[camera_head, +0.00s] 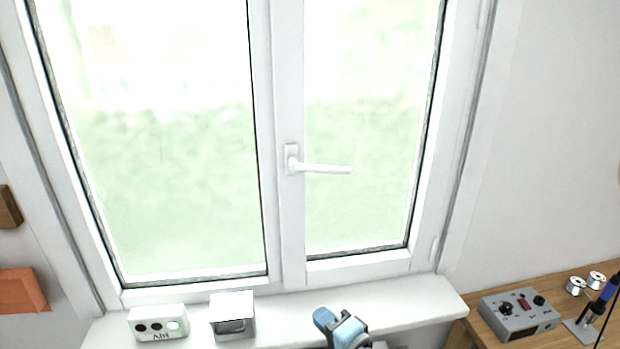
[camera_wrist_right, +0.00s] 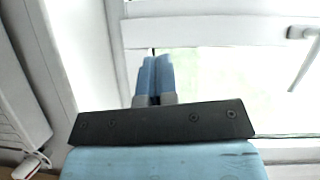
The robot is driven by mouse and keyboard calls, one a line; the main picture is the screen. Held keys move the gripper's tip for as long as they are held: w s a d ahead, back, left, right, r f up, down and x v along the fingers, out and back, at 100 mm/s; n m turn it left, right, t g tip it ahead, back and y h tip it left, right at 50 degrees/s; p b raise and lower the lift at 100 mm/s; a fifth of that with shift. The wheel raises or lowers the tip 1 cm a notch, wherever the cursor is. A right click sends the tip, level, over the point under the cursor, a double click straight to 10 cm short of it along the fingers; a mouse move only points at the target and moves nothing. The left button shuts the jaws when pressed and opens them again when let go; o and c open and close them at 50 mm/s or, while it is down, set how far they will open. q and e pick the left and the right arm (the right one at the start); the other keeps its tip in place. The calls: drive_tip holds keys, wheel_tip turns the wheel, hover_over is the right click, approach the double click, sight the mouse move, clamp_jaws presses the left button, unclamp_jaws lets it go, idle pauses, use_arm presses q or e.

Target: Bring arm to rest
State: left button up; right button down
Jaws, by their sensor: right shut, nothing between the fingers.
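My right gripper (camera_head: 323,318) shows at the bottom middle of the head view, over the front of the white window sill. In the right wrist view its two blue fingers (camera_wrist_right: 155,76) lie side by side, shut with nothing between them. The fingers are apart from the window handle (camera_head: 322,168), which points to the right on the closed window. The same handle shows at the upper right of the wrist view (camera_wrist_right: 300,33). My left gripper is not in view.
On the sill (camera_head: 400,299) stand a white box with indicator lights (camera_head: 158,324) and a small grey-white box (camera_head: 232,316). At right, a wooden bench (camera_head: 478,325) holds a grey control box (camera_head: 520,313), spools (camera_head: 575,286) and a blue-handled tool (camera_head: 607,290).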

drive_tip(key=s+d+f+n+g+h, duration=0.1)
drive_tip(key=s+d+f+n, duration=0.3)
drive_tip(key=s, duration=0.4)
drive_tip(key=s+d+f+n+g+h, duration=0.1)
drive_tip(key=s+d+f+n+h, duration=0.3)
drive_tip(key=s+d+f, duration=0.3)
drive_tip(key=s+d+f+n+h, duration=0.2)
drive_tip(key=s+d+f+n, duration=0.2)
drive_tip(key=s, duration=0.6)
wheel_tip(320, 180, down, 4)
drive_tip(key=shift+s+d+r+g+h, duration=0.1)
drive_tip(key=shift+s+d+g+h, duration=0.3)
drive_tip(key=shift+d, duration=0.7)
